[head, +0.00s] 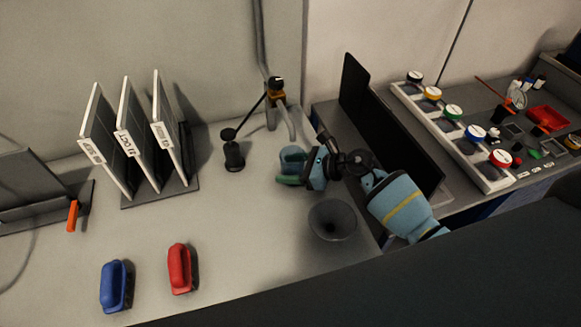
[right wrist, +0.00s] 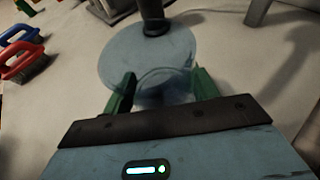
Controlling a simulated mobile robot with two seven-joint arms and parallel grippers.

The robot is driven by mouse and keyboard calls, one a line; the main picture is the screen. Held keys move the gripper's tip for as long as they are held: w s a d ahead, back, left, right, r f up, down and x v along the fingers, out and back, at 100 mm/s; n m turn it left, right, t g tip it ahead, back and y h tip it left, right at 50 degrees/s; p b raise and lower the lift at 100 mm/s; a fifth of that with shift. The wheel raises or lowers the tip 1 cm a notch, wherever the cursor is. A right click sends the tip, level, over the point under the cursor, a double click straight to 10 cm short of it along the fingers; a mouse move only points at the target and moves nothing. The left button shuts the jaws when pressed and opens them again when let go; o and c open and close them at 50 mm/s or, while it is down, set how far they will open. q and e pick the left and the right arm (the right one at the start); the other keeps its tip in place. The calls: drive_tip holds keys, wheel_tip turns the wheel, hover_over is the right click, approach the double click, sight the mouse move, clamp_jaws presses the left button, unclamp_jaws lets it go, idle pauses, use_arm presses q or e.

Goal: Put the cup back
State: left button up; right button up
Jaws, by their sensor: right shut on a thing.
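My right gripper (head: 289,168) reaches in from the right over the pale table. It is shut on a see-through bluish cup (head: 293,153). In the right wrist view the cup's wide round part (right wrist: 128,62) shows beyond the two green fingers (right wrist: 160,92), with a smaller round part between them. A dark post shows at the cup's far edge in that view. I cannot tell whether the cup touches the table. My left gripper is not in view.
A dark stand (head: 233,155) is left of the gripper, and a dark funnel-shaped bowl (head: 332,221) is below it. A rack of panels (head: 160,192), a blue brush (head: 116,287) and a red brush (head: 180,268) are left. A clamp (head: 278,90) stands behind.

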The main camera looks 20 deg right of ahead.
drive_tip(key=shift+f, duration=0.2)
drive_tip(key=o, duration=1)
drive_tip(key=shift+c, duration=0.2)
drive_tip(key=shift+r, duration=0.1)
drive_tip(key=shift+r, duration=0.3)
drive_tip(key=v, duration=0.6)
drive_tip(key=shift+s+d+f, duration=0.15)
drive_tip(key=shift+f, duration=0.1)
drive_tip(key=shift+s+d+r, duration=0.3)
drive_tip(key=shift+d+r, duration=0.05)
drive_tip(key=shift+d, duration=0.1)
